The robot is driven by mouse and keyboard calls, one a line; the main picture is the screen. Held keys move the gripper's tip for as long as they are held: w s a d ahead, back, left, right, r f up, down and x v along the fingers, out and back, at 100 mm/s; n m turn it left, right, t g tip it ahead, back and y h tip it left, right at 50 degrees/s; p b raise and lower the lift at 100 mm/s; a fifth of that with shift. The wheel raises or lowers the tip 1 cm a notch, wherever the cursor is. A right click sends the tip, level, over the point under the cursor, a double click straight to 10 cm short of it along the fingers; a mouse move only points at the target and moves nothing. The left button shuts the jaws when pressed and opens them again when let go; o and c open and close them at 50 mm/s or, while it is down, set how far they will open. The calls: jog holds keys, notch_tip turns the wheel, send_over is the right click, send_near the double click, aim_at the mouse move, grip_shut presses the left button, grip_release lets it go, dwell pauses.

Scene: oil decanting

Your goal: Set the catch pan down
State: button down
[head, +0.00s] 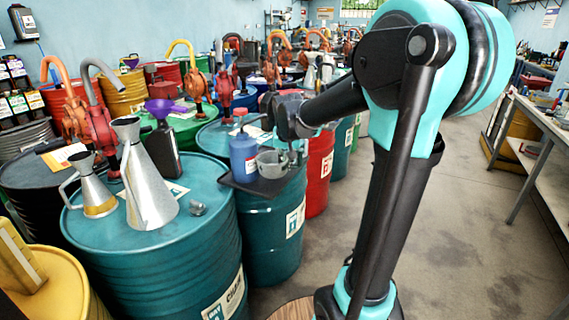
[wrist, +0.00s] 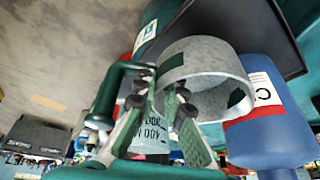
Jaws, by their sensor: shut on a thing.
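The exact grip point is partly hidden by the fingers.
A blue bottle (head: 243,158) with a red cap stands close left of the pan. The drum in front (head: 190,255) carries a metal funnel-shaped can (head: 146,190), a metal jug (head: 93,195) and a small metal piece (head: 197,208). The floor (head: 445,240) at right is clear.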

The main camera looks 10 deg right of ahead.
jog(key=w, duration=0.6)
jog(key=shift+w+d, duration=0.1)
jog(key=shift+d, duration=0.25)
jog(key=shift+w+f, duration=0.1)
jog(key=shift+f, duration=1.65)
jog(key=c, duration=1.6)
grip_release()
jog(key=shift+f, duration=0.1)
